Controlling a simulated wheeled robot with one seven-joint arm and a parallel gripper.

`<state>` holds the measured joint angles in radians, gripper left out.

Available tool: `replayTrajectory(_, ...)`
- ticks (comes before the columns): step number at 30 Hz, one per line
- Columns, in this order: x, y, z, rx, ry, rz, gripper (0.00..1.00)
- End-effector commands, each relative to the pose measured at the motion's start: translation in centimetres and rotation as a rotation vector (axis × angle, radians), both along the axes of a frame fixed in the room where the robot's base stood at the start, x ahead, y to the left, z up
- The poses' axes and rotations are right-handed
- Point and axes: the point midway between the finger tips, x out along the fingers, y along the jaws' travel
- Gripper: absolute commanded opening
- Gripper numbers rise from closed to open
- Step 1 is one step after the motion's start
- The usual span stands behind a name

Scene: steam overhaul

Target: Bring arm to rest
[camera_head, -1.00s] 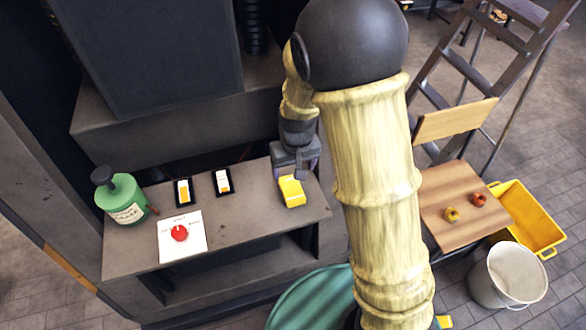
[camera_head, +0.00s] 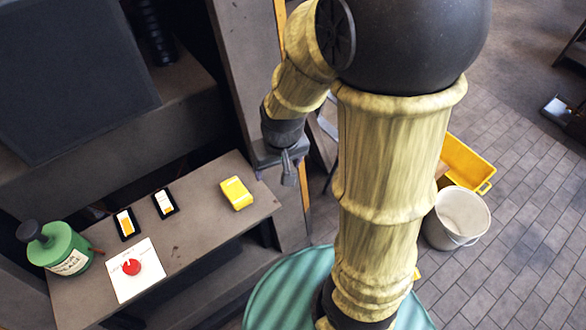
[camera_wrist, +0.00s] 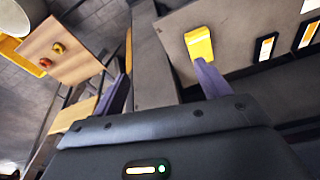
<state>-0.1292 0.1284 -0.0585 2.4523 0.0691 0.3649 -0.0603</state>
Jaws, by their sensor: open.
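My gripper (camera_head: 288,170) hangs to the right of the grey bench in the head view, apart from the things on it. In the wrist view my gripper (camera_wrist: 160,90) has its two fingers spread wide with no object held between them. A yellow box (camera_head: 236,193) lies on the right part of the bench, near my gripper. The yellow box also shows in the wrist view (camera_wrist: 198,44), beyond the right finger and partly overlapped by it. My arm hides part of the area to the right.
The grey bench (camera_head: 200,200) carries a green canister (camera_head: 65,252), a red round piece (camera_head: 131,267) on a white sheet, and two dark-framed cards (camera_head: 126,224). A white bucket (camera_head: 458,217) and yellow crate (camera_head: 468,163) stand on the floor. A wooden seat (camera_wrist: 62,48) holds two small round fruits.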

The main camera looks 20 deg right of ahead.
Motion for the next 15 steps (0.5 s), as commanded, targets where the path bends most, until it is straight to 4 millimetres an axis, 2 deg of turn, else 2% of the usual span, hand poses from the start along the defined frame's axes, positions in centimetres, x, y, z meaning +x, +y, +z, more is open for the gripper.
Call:
replayTrajectory(1, -1.3, -1.2, 0.6, -0.002, -0.015, -0.029, 0.76)
replayTrajectory(3, -2.5, -2.2, 1.1, -0.009, -0.027, -0.054, 0.76)
replayTrajectory(6, -3.5, -2.7, 1.3, -0.015, -0.035, -0.07, 0.76)
replayTrajectory(15, -3.7, -2.8, 1.4, -0.017, -0.035, -0.073, 0.76)
